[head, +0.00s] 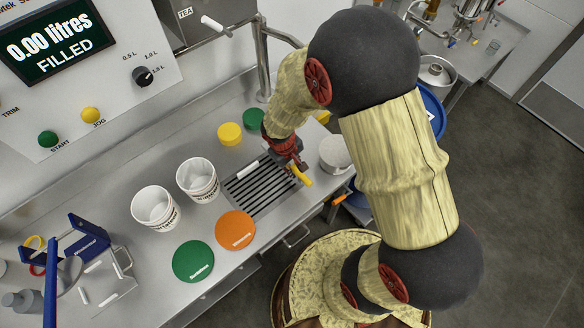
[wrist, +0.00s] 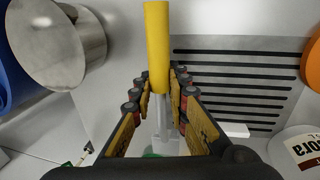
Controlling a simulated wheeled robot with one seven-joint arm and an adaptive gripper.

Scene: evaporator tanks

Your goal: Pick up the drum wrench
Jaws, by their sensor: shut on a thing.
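The drum wrench (head: 302,177) shows as a yellow handle at the lower end of my gripper, over the right end of the slotted drain grate. In the wrist view its yellow handle (wrist: 157,45) stands between the fingers, with a grey metal part running back towards the palm. My gripper (head: 291,163) is shut on it; in the wrist view the fingers (wrist: 160,78) close from both sides. The far end of the wrench is partly hidden by the fingers, and I cannot tell whether it touches the counter.
The drain grate (head: 248,191) lies below, with a round metal pot (head: 335,152) close on the right. Two white buckets (head: 155,207) stand left. Orange (head: 235,230) and green (head: 193,261) lids lie in front. Yellow (head: 230,133) and green (head: 254,119) caps sit behind.

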